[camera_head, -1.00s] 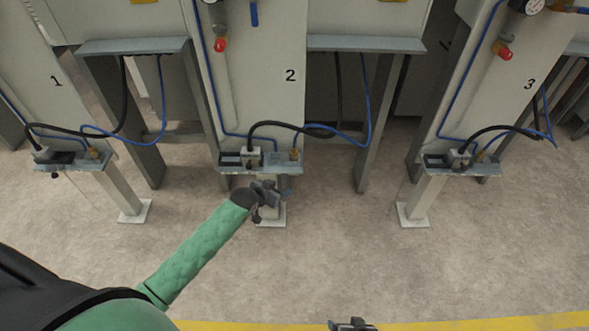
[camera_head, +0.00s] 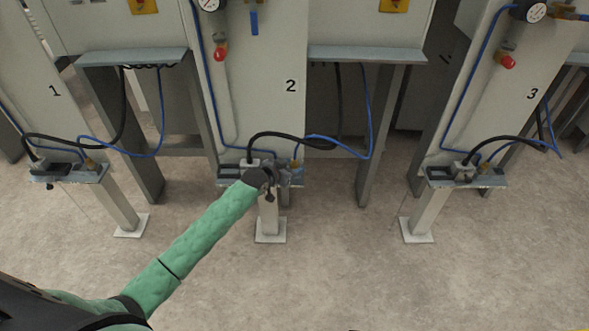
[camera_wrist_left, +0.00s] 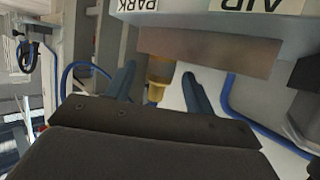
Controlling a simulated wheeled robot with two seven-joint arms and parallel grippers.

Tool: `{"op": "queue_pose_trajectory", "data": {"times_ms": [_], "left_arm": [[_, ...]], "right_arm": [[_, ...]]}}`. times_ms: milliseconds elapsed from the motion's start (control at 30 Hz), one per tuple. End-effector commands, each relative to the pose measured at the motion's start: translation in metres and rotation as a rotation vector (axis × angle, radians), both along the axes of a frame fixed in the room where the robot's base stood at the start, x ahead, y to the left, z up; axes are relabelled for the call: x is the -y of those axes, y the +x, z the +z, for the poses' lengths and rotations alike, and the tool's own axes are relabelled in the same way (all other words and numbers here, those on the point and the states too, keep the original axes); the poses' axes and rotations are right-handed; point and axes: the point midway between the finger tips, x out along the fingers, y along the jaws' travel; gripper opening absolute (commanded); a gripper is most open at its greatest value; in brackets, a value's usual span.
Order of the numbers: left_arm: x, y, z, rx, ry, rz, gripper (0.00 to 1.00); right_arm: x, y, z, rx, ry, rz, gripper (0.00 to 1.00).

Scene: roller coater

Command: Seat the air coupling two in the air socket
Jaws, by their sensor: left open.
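Air coupling two is a brass fitting with a blue hose. It shows in the left wrist view (camera_wrist_left: 159,70) below the edge of a plate, by the upside-down PARK label (camera_wrist_left: 161,16). My left gripper (camera_head: 287,178) is open at the shelf of station 2. In the left wrist view its two fingers (camera_wrist_left: 157,82) stand on either side of the coupling, with visible gaps. In the head view the gripper and wrist partly cover the coupling. An upside-down AIR label (camera_wrist_left: 250,5) is to the right; I cannot make out the air socket itself.
The shelf (camera_head: 228,172) of station 2 also carries a pale connector block with a black cable (camera_head: 290,138). A blue hose (camera_head: 340,147) loops to the right. Stations 1 (camera_head: 55,90) and 3 (camera_head: 533,94) stand either side. The floor in front is clear.

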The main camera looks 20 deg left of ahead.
Motion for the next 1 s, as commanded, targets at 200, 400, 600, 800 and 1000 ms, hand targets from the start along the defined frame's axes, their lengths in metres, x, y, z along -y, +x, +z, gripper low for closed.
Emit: {"op": "queue_pose_trajectory", "data": {"times_ms": [200,400,600,800,1000], "left_arm": [[0.0056,0.0131,-0.0069,-0.001,0.000,0.000,0.54],[0.0056,0.0131,-0.0071,-0.001,0.000,0.000,0.54],[0.0054,0.0130,-0.0070,-0.001,0.000,0.000,0.17],[0.0053,0.0131,-0.0067,0.000,0.000,0.000,0.03],[0.0054,0.0132,-0.0023,0.000,0.000,0.000,0.03]], "right_arm": [[-0.0001,-0.0007,0.0021,-0.006,-0.001,0.002,0.85],[-0.0005,-0.0013,0.0018,-0.006,-0.001,0.002,0.85],[-0.0004,-0.0013,0.0017,-0.006,-0.001,0.002,0.85],[-0.0001,-0.0012,0.0018,-0.006,-0.001,0.002,0.85],[0.0002,-0.0009,0.0015,-0.005,-0.001,0.001,0.85]]}}
